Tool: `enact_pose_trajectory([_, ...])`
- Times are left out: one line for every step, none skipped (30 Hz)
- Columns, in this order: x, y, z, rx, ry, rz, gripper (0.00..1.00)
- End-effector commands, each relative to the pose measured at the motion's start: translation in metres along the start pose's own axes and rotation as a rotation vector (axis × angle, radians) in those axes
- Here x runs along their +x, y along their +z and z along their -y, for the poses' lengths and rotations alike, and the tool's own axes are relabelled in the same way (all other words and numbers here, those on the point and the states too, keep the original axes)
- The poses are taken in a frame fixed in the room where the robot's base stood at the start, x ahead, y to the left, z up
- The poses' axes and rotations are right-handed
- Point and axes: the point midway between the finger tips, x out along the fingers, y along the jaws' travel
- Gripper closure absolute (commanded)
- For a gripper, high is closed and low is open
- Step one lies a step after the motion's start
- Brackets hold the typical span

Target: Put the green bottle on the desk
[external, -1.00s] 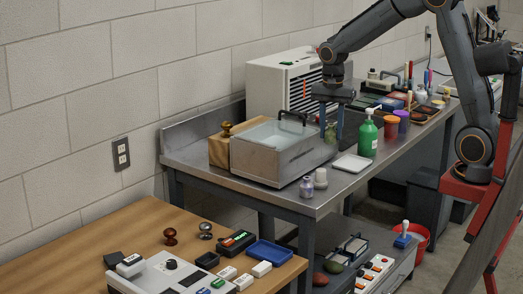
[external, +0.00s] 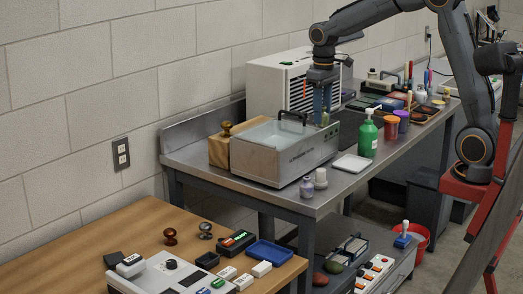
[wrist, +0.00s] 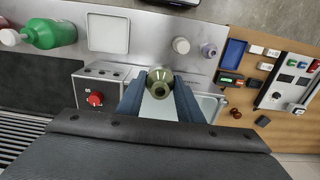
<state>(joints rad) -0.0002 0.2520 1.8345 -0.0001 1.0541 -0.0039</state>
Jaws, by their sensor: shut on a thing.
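My gripper (external: 322,112) is shut on a small olive-green bottle (external: 325,118), held in the air above the right end of the metal water bath. In the wrist view the bottle (wrist: 160,77) sits between the two blue-grey fingers (wrist: 160,92), its round mouth facing the camera. The fingers hide part of it in the external view. The wooden desk (external: 120,225) is at the lower left, well apart from my gripper; it shows at the right in the wrist view (wrist: 255,45). A bright green pump bottle (external: 368,138) stands on the steel bench.
The water bath (external: 272,155) with its black handle stands on the steel bench (external: 315,205). A white tray (external: 351,163), a purple-grey bottle (external: 307,187) and a pale jar (external: 320,178) are near its front edge. The desk holds stamps, a blue tray (external: 268,253) and a grey device; its left part is clear.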

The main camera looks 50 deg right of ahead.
Motion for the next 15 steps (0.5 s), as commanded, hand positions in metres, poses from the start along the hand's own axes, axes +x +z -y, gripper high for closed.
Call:
enact_pose_trajectory([-0.001,0.0,0.0,0.001,0.0,-0.001,0.92])
enact_pose_trajectory([-0.002,0.0,0.0,0.001,0.0,-0.001,0.92])
enact_pose_trajectory([-0.004,-0.001,0.0,0.001,0.0,-0.002,0.92])
enact_pose_trajectory([-0.007,-0.001,0.0,0.002,0.0,-0.003,0.92])
enact_pose_trajectory([-0.01,-0.001,0.0,0.002,0.0,-0.004,0.92])
enact_pose_trajectory([-0.016,-0.001,0.0,0.002,0.0,-0.004,0.92])
enact_pose_trajectory([-0.021,-0.001,0.0,0.002,0.0,-0.005,0.92])
enact_pose_trajectory([-0.028,-0.001,0.0,0.002,0.0,-0.005,0.92])
enact_pose_trajectory([-0.034,-0.001,0.0,0.003,0.0,-0.005,0.92])
enact_pose_trajectory([-0.04,-0.001,0.0,0.003,0.0,-0.005,0.92])
enact_pose_trajectory([-0.046,-0.001,0.0,0.003,0.0,-0.004,0.92])
enact_pose_trajectory([-0.055,-0.001,0.0,0.003,0.0,-0.006,0.92])
enact_pose_trajectory([-0.052,-0.007,-0.006,0.005,0.0,-0.001,0.92])
enact_pose_trajectory([-0.051,-0.012,-0.01,0.006,0.0,0.0,0.92])
enact_pose_trajectory([-0.052,-0.019,-0.016,0.007,0.0,-0.001,0.92])
